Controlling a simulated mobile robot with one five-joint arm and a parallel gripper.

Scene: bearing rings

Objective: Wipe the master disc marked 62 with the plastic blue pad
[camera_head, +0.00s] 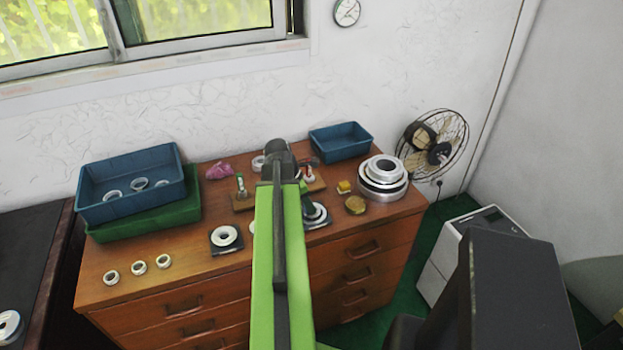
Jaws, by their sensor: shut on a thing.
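My arm reaches over the wooden cabinet top, and my gripper (280,158) shows as a dark end near the back middle. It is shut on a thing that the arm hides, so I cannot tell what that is. A silver disc (226,236) lies on a dark square base left of the arm. Another disc (315,213) on a dark base lies right of the arm, partly covered by it. A pale ring (258,163) shows behind my gripper, to its left. No number is readable on any disc, and I cannot make out a blue pad.
A wooden stand (243,200) with small posts runs behind the arm. Silver rings are stacked at right (382,180), near a brass disc (355,205) and yellow block (344,187). A blue tray (130,205) holding rings rests on a green tray (150,222).

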